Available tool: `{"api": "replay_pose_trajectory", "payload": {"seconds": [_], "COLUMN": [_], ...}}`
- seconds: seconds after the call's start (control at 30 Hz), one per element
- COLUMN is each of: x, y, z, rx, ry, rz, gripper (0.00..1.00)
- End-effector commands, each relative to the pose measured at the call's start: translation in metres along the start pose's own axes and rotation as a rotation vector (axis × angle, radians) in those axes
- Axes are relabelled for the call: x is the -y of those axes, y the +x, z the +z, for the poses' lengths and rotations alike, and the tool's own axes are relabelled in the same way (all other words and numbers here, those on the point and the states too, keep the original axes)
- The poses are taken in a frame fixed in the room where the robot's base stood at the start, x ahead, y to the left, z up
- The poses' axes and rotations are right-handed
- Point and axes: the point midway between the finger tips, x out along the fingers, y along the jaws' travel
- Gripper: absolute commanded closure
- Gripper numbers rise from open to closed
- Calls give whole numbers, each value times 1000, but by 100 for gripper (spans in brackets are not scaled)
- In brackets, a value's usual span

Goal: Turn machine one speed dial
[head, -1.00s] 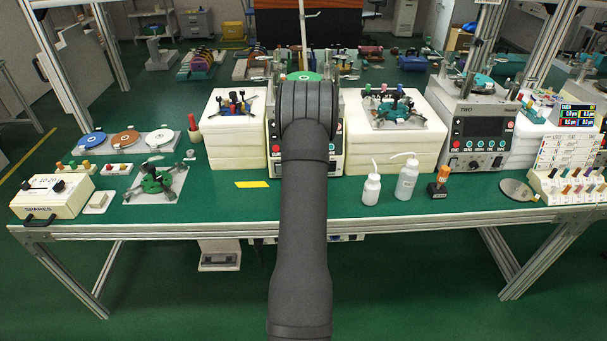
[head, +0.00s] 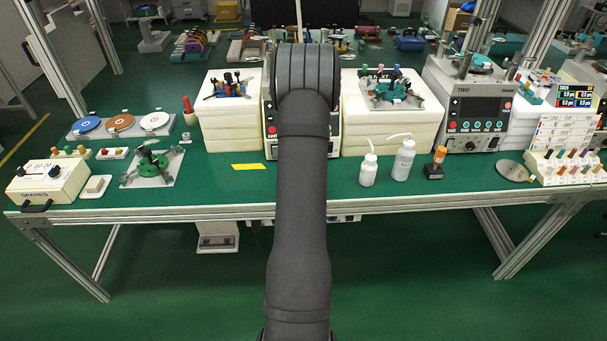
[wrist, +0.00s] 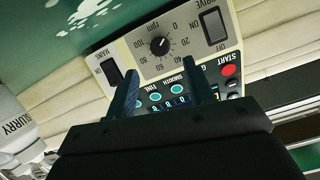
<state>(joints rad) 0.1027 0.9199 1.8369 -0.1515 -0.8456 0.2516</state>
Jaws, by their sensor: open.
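The speed dial (wrist: 159,46) is a small black knob with a white pointer mark on a grey panel with a printed number scale, seen in the wrist view. My gripper (wrist: 158,67) is open, its two dark fingers apart and pointing toward the dial. The dial shows between and just beyond the fingertips; I see no contact. In the head view my arm covers the gripper, the dial and most of machine one (head: 269,128), whose left edge shows between two white block stacks.
On the panel, a MAINS switch (wrist: 109,73) and a DRIVE switch (wrist: 214,27) flank the dial; a red START button (wrist: 229,71) is close to the right finger. A slurry bottle (wrist: 18,125) stands at left. Machine two (head: 478,112) stands to the right.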

Motion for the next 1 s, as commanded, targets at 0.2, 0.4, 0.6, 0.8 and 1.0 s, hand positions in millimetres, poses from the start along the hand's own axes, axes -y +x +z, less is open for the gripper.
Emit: {"api": "replay_pose_trajectory", "payload": {"seconds": [0.2, 0.4, 0.6, 0.8, 1.0], "x": [0, 0, 0, 0, 0], "y": [-53, -89, -105, -107, -107], "z": [0, 0, 0, 0, 0], "rx": [1, -1, 0, -1, -1], "ry": [0, 0, 0, 0, 0], "rz": [0, 1, 0, 0, 0], "gripper": [51, 51, 51, 51, 51]}}
